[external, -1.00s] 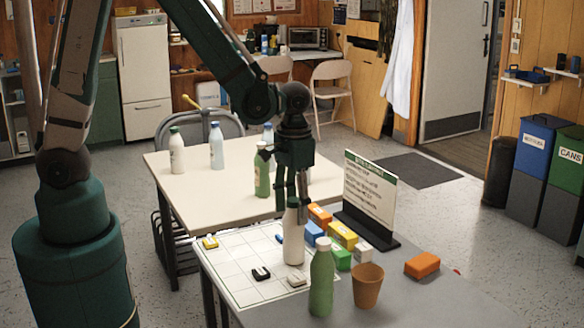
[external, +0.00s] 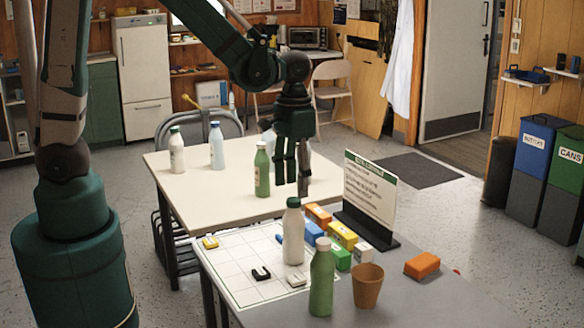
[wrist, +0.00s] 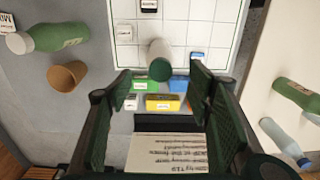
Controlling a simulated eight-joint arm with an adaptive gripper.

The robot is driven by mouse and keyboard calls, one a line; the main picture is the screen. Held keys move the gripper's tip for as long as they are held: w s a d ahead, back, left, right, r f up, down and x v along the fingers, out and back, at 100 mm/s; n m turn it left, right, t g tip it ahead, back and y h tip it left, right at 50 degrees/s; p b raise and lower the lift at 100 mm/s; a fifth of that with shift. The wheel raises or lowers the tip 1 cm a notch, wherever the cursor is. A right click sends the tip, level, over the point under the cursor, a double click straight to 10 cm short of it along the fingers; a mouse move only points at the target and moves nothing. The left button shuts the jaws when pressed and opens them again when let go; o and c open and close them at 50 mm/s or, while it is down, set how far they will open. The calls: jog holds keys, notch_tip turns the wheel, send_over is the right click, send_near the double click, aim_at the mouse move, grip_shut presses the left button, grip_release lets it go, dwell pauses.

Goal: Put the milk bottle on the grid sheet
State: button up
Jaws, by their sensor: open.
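A white milk bottle (external: 293,240) with a dark green cap stands upright on the white grid sheet (external: 228,262), near the sheet's right edge beside the coloured blocks. In the wrist view I see the bottle (wrist: 160,57) from above, against the grid sheet (wrist: 200,30). My gripper (external: 291,187) is open and empty, pointing down just above the bottle's cap.
A green bottle (external: 321,280), a brown cup (external: 367,287) and an orange block (external: 422,265) stand at the front right. Several coloured blocks (external: 342,235) line the sheet's right side, before a sign (external: 370,195). More bottles (external: 217,147) stand on the cream table (external: 205,185).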

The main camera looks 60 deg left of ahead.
jog(key=shift+r, duration=0.1)
dwell(0.4)
jog(key=s+a+r+t, duration=0.7)
jog(key=s+a+r, duration=0.7)
jog(key=s+r, duration=0.1)
jog(key=shift+r, duration=0.9)
